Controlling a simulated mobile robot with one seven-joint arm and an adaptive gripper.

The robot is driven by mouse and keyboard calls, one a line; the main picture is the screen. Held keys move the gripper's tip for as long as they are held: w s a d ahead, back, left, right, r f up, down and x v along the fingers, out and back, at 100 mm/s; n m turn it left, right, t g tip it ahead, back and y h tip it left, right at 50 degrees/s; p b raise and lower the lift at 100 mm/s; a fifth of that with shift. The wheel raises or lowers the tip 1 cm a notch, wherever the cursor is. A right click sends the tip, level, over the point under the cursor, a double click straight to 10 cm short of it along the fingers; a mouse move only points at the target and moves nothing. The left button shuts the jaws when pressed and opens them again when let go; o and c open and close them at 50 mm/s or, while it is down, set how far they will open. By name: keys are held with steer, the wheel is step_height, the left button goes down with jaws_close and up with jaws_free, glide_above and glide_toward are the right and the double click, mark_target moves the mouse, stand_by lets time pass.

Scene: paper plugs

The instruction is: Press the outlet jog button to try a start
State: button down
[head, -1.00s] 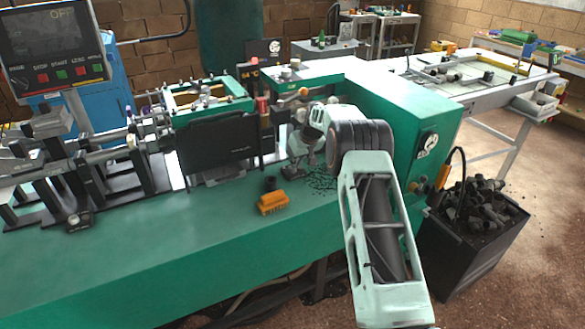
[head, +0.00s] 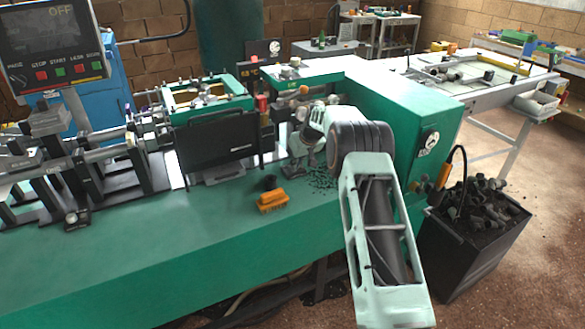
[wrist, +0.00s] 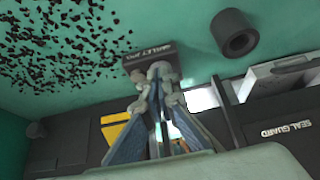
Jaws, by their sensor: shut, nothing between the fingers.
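In the wrist view my gripper (wrist: 160,75) is shut and empty, with its fingertips together in front of a small dark block (wrist: 138,60). White lettering on the block, partly covered by my fingertips, seems to read "OUTLET JOG". I cannot make out the jog button, nor tell whether my fingertips touch the block. In the head view my gripper (head: 297,167) is low at the green machine, near the right end of its front ledge, and the jog block cannot be made out there. The control screen (head: 48,32) at upper left reads "OFF".
A black guard labelled "SEAL GUARD" (wrist: 288,130) stands close to my gripper. A dark hollow plug (wrist: 234,33) and an orange brush (head: 272,202) are on the green ledge, beside scattered black crumbs (wrist: 75,45). A bin of dark plugs (head: 465,235) stands at right.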

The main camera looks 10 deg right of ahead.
steer(key=shift+f+b, duration=0.35)
steer(key=shift+f, duration=0.35)
stand_by(0.4)
stand_by(0.5)
steer(key=shift+r, duration=1.25)
steer(key=shift+r, duration=0.1)
step_height(320, 180, up, 3)
steer(key=shift+f+p, duration=0.1)
steer(key=shift+p, duration=0.7)
steer(key=shift+a, duration=0.1)
